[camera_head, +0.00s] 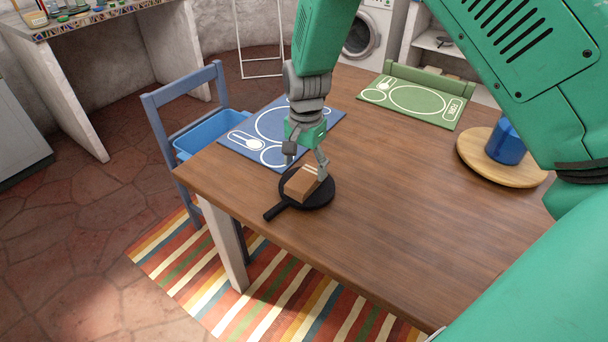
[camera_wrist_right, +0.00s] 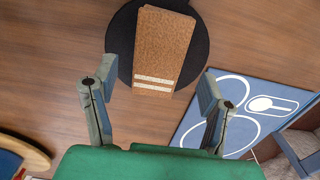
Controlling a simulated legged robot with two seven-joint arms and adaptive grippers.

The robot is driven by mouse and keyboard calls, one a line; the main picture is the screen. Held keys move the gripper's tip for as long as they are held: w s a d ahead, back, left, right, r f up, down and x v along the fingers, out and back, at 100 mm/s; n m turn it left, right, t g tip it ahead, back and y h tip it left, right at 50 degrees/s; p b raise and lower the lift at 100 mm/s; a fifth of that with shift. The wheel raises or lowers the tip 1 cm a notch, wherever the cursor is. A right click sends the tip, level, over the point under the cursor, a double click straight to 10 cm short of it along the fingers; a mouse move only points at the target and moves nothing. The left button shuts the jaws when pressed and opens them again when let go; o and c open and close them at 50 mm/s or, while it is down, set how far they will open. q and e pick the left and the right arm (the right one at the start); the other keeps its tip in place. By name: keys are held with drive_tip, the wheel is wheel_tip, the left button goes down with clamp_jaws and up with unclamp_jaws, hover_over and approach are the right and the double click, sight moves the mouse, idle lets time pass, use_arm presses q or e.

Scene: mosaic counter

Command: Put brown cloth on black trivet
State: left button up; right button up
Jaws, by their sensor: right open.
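The brown cloth (camera_head: 301,182), a folded block with pale stripes at one end, lies on the round black trivet (camera_head: 319,198), which has a handle toward the front left. In the right wrist view the cloth (camera_wrist_right: 162,48) lies across the trivet (camera_wrist_right: 122,42). My right gripper (camera_head: 306,162) is just above the cloth. Its fingers (camera_wrist_right: 156,95) are spread apart with nothing between them, and the striped end of the cloth is just beyond them. My left gripper is not visible.
The wooden table (camera_head: 400,220) holds a blue placemat (camera_head: 330,112) behind the trivet, a green placemat (camera_head: 440,106) and a round wooden board (camera_head: 475,165) with a blue mug (camera_head: 506,145). A blue chair (camera_head: 160,125) stands at the left edge. The table's front right is clear.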

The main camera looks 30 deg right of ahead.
sight(307, 175)
wheel_tip(307, 175, up, 8)
drive_tip(key=shift+d+f+p, duration=0.2)
drive_tip(key=shift+d+p, duration=0.05)
drive_tip(key=shift+p, duration=0.2)
